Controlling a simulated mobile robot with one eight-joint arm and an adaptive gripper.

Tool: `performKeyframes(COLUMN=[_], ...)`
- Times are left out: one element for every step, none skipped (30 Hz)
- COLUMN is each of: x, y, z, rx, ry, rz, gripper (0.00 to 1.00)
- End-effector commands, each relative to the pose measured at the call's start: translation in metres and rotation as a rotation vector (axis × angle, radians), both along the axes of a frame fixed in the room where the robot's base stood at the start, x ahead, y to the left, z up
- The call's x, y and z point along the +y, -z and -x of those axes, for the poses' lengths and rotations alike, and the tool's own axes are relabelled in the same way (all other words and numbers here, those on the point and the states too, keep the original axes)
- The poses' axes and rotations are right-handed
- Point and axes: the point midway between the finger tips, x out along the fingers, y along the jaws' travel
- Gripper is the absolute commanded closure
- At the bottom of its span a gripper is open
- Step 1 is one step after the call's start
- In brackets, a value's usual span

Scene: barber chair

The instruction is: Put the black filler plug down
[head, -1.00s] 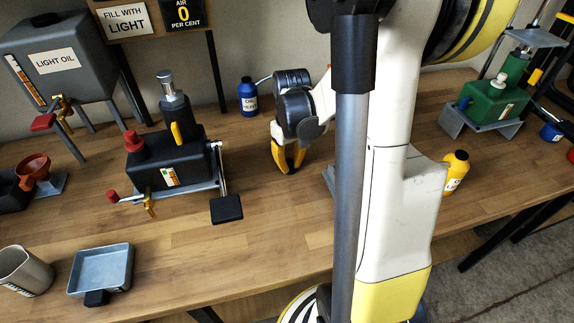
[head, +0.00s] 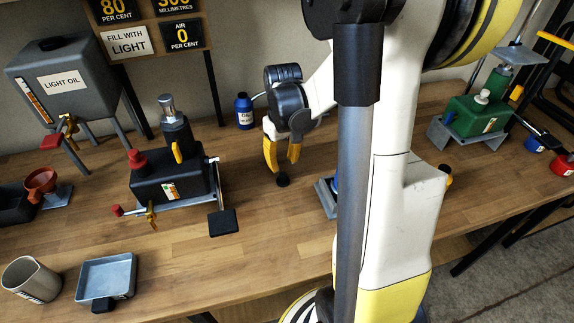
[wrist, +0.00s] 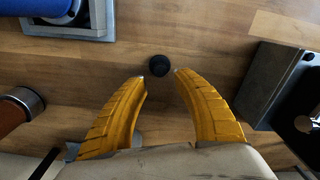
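The black filler plug (head: 282,181) is a small dark round piece that appears to rest on the wooden bench, right of the black jack. It also shows in the wrist view (wrist: 159,65), just beyond my fingertips and in line with the gap between them. My gripper (head: 284,166) points down just above the plug. Its two yellow fingers are spread in the wrist view (wrist: 161,76), with nothing between them. The fingers look clear of the plug.
The black jack (head: 165,172) with its black pedal (head: 222,222) stands left of the plug. A blue oil bottle (head: 244,112) is behind. A grey tray (head: 105,277) and a beaker (head: 30,280) are front left. Bare bench lies in front of the plug.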

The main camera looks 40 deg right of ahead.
Motion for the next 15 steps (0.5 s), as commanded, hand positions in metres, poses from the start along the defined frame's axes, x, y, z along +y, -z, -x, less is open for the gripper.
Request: performKeyframes(x=[0.001, 0.002, 0.003, 0.003, 0.004, 0.004, 0.004, 0.005, 0.005, 0.006, 0.007, 0.011, 0.014, 0.019, 0.029], y=[-0.018, -0.023, -0.03, -0.034, -0.038, -0.043, -0.045, -0.047, -0.05, -0.052, -0.054, -0.058, -0.061, -0.066, -0.075], z=[-0.003, -0.004, -0.005, -0.006, -0.007, -0.009, -0.009, -0.01, -0.011, -0.011, -0.011, -0.011, -0.011, -0.01, -0.009], rx=[0.0, 0.0, 0.0, 0.0, 0.0, 0.0, 0.0, 0.0, 0.0, -0.001, -0.004, -0.011, -0.02, -0.03, -0.052], ry=[-0.001, -0.001, -0.001, -0.001, -0.001, -0.001, -0.002, -0.002, -0.002, -0.003, -0.004, -0.006, -0.009, -0.012, -0.018], rz=[0.0, 0.0, 0.0, 0.0, 0.0, 0.0, 0.0, 0.0, 0.0, 0.0, 0.002, 0.005, 0.009, 0.013, 0.022], gripper=[0.65, 0.65, 0.65, 0.65, 0.65, 0.65, 0.65, 0.65, 0.65, 0.65, 0.65, 0.65, 0.65, 0.65, 0.65])
